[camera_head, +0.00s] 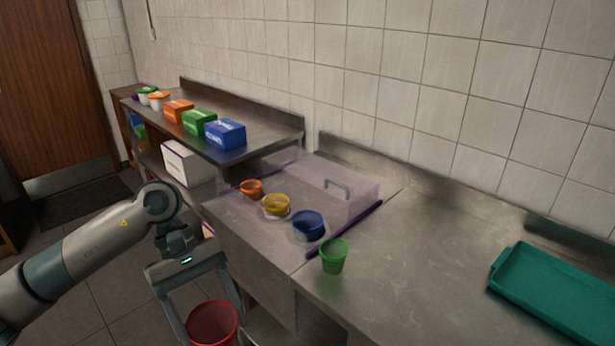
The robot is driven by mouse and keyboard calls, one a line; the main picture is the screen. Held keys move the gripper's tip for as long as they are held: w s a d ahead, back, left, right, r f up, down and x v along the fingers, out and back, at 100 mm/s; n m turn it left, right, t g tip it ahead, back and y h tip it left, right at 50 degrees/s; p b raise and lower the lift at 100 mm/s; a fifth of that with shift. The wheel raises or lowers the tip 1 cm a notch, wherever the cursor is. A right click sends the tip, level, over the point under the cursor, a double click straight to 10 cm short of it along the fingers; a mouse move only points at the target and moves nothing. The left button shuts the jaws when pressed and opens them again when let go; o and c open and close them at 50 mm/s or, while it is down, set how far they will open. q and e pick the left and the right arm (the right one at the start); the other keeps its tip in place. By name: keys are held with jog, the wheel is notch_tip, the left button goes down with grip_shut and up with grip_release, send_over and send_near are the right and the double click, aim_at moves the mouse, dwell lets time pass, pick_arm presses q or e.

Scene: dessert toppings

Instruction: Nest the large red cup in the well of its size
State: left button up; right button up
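The large red cup (213,326) is at the bottom of the view, between the two fingers of my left gripper (210,308). The fingers lie against its sides, and its lower part is cut off by the picture edge. The cup is in front of the counter's left part, over the floor side. An orange cup (251,188), a yellow cup (276,204) and a blue cup (308,225) stand in a row in a clear, purple-tinted case (358,207). I cannot make out an empty well. My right gripper is not in view.
A teal tray (560,290) lies at the right. Several boxes, including a blue box (226,134), stand on the left shelf. The counter's middle is clear.

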aim_at(193, 331)
pick_arm(q)
jog(key=m+y, duration=0.1)
jog(key=a+f+m+g+y, duration=0.1)
jog(key=m, duration=0.1)
jog(key=a+m, duration=0.1)
jog(key=m, duration=0.1)
jog(key=shift+s+a+f+y, duration=0.2)
jog(key=shift+s+y, duration=0.1)
jog(key=shift+y, duration=0.1)
jog(key=shift+s+a+f+m+g+y, duration=0.15)
jog(key=shift+a+m+y, duration=0.1)
jog(key=shift+m, duration=0.35)
jog(key=shift+w+a+f+m+g+y, duration=0.15)
jog(key=shift+a+m+y, duration=0.1)
jog(key=shift+m, duration=0.35)
jog(key=shift+s+a+m, duration=0.2)
jog(key=shift+m, duration=0.2)
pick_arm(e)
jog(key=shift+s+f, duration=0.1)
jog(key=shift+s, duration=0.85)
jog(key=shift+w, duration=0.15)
